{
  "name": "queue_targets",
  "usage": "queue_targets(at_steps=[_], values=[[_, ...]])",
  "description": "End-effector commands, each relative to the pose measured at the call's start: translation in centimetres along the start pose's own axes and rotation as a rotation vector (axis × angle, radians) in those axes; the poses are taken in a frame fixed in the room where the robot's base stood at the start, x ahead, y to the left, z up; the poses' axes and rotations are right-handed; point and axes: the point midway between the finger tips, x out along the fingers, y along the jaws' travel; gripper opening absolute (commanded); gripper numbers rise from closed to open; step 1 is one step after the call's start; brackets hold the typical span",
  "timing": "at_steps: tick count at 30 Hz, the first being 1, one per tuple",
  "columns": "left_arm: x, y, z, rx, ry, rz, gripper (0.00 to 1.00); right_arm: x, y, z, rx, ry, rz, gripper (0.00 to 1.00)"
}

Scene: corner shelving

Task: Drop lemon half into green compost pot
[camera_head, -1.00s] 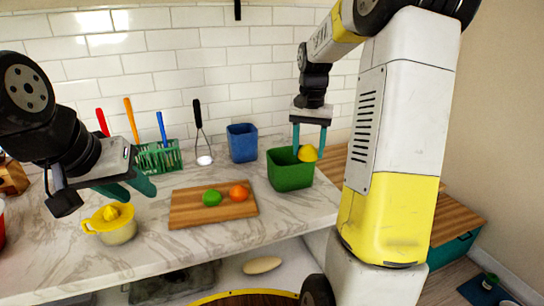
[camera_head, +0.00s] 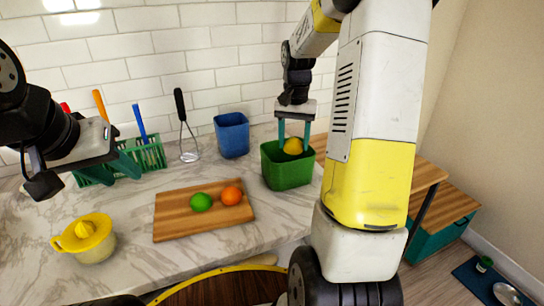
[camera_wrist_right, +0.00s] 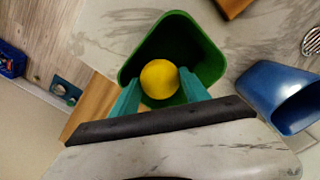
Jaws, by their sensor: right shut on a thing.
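The yellow lemon half (camera_head: 294,145) is between the teal fingers of my right gripper (camera_head: 294,143), which is shut on it. It sits at the mouth of the green compost pot (camera_head: 288,177), its lower part hidden by the front rim. In the right wrist view, the lemon half (camera_wrist_right: 160,79) shows its rounded side over the pot's opening, near the pot wall (camera_wrist_right: 203,62). The pot stands upright on the counter. My left gripper (camera_head: 128,166) hangs over the counter at the left, in front of a green rack; how far its fingers are apart is unclear.
A cutting board (camera_head: 178,222) holds a lime (camera_head: 201,202) and an orange (camera_head: 232,195). A yellow juicer (camera_head: 86,240) stands front left.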

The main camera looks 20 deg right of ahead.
Motion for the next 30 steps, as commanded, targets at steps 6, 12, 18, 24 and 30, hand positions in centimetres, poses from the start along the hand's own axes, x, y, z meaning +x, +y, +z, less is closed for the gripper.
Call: queue_targets(at_steps=[6,12,18,24,30], values=[[0.0,0.0,0.0,0.0,0.0,0.0,0.36,0.8,0.0,0.0,0.0,0.0,0.0,0.15],[0.0,0.0,0.0,0.0,0.0,0.0,0.36,0.8,0.0,0.0,0.0,0.0,0.0,0.15],[0.0,0.0,0.0,0.0,0.0,0.0,0.36,0.8,0.0,0.0,-0.001,0.0,0.0,0.79],[0.0,0.0,0.0,0.0,0.0,0.0,0.36,0.8,0.0,0.0,-0.001,0.0,0.0,0.79],[0.0,0.0,0.0,0.0,0.0,0.0,0.36,-0.8,-0.1,-0.1,-0.001,0.004,-0.001,0.79]])
